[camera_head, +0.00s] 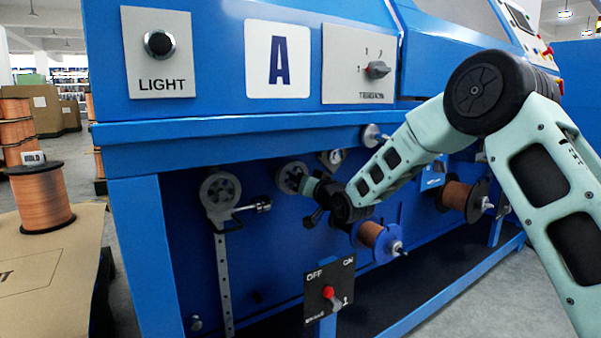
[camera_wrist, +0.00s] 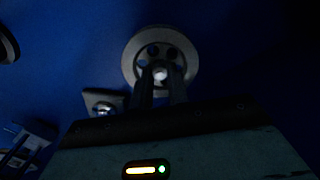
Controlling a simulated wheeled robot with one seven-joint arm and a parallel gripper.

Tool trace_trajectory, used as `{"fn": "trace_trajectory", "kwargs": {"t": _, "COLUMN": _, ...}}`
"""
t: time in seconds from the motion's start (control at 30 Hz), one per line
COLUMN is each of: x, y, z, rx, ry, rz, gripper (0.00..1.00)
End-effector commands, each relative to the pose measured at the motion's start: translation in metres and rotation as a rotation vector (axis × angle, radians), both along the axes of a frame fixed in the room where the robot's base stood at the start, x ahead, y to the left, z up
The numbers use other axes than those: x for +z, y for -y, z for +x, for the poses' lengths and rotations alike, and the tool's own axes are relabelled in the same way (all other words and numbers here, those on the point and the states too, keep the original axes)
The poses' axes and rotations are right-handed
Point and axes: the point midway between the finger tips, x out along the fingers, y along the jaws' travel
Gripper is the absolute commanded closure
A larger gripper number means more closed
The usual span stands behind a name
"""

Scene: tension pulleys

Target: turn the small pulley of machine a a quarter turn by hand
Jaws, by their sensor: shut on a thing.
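The machine marked A (camera_head: 278,60) is blue. The small grey pulley (camera_head: 287,174) sits on its front panel, below the ledge. In the wrist view the pulley's round face (camera_wrist: 188,55) shows dark holes and a bright hub. My gripper (camera_head: 305,184) reaches the pulley from the right. In the wrist view its two dark fingers (camera_wrist: 161,80) lie over the lower part of the face, either side of the hub, shut on the pulley's middle. The exact contact is dark and partly hidden by the fingers.
A larger grey pulley on an arm (camera_head: 220,190) is to the left. A blue spool of copper wire (camera_head: 376,238) is close below my gripper. An OFF/ON switch plate (camera_head: 329,288) stands lower down. A small square bracket (camera_wrist: 101,102) is beside the pulley.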

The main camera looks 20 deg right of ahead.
Motion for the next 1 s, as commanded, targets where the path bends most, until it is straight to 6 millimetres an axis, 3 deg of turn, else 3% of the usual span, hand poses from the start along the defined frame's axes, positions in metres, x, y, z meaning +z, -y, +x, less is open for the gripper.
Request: {"fn": "trace_trajectory", "kwargs": {"t": 1.0, "x": 0.0008, "y": 0.0020, "z": 0.0000, "rx": -0.003, "ry": -0.300, "rz": 0.918, "gripper": 1.00}}
